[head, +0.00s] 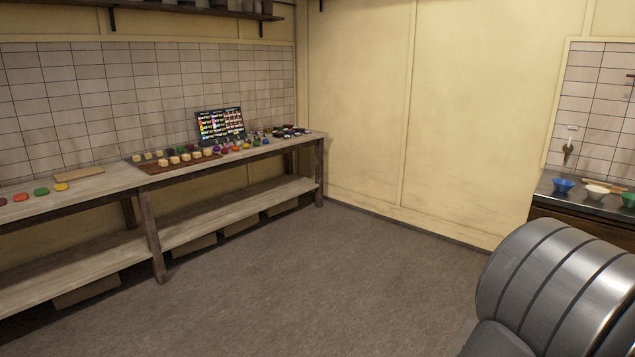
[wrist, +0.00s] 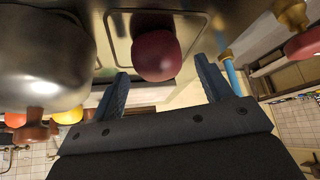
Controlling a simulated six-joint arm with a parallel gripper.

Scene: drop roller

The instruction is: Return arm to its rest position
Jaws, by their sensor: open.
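My gripper (wrist: 161,68) shows in the wrist view with its two dark blue fingers spread wide apart. A dark red rounded object (wrist: 157,55) shows beyond the fingertips, framed between them in the picture. It sits by a rounded rectangular outline on a pale surface. No contact between it and the fingers is visible. My gripper does not show in the head view, so its place in the room cannot be told from there.
In the wrist view a large shiny metal vessel (wrist: 40,60) is close at the left, and a blue rod (wrist: 230,75) is at the right. In the head view a long workbench (head: 95,187) holds small coloured pieces and a dark display board (head: 220,125). The middle floor (head: 300,275) is clear.

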